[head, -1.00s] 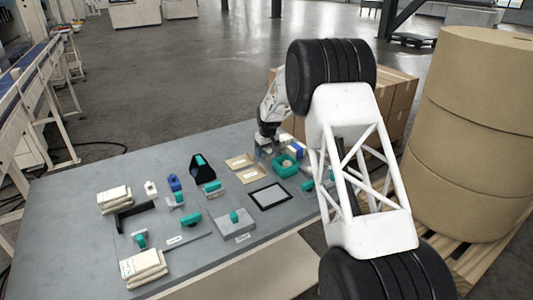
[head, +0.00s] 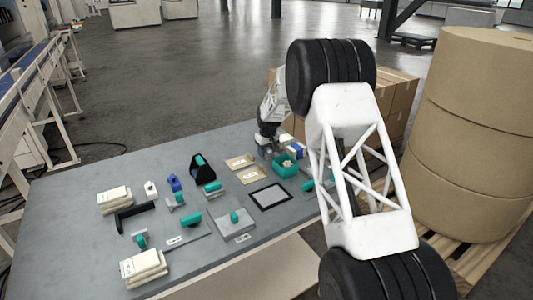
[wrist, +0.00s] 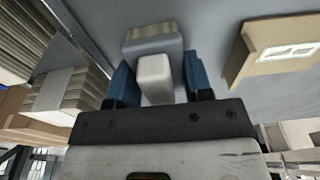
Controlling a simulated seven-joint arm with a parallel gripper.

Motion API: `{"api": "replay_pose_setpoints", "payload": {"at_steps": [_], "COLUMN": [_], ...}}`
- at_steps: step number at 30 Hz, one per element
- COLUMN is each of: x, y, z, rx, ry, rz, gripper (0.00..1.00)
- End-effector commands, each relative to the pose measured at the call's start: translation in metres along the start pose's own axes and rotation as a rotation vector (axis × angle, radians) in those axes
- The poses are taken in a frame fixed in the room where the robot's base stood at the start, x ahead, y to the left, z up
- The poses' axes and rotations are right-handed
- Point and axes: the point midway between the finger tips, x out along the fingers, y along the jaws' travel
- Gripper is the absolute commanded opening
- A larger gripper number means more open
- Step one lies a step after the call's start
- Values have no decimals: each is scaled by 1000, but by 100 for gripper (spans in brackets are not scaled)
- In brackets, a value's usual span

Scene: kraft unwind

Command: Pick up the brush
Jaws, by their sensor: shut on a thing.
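My gripper (wrist: 158,80) shows in the wrist view with two blue fingers on either side of the white handle of the brush (wrist: 155,75). The brush's wider grey head (wrist: 152,42) lies beyond the fingertips. The fingers are shut on the handle. In the head view my gripper (head: 267,142) is at the far right part of the table, beside a teal bin. There the brush is too small and too covered to make out clearly. Whether it touches the table cannot be told.
The grey table (head: 75,210) holds several teal-handled tools, paper stacks (head: 143,268) and a black frame (head: 269,196). The teal bin (head: 284,168) and cardboard trays (head: 250,176) are close to my gripper. Large kraft rolls (head: 470,130) stand at the right.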

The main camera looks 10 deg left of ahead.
Motion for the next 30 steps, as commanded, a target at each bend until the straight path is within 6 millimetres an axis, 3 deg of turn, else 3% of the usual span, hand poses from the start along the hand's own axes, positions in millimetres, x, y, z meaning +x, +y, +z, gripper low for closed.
{"api": "replay_pose_setpoints", "payload": {"at_steps": [11, 30], "x": [-13, -93], "y": [0, 0], "z": [-2, -12], "rx": [0, 0], "ry": [2, 1], "rz": [1, 0], "gripper": [22, 22]}}
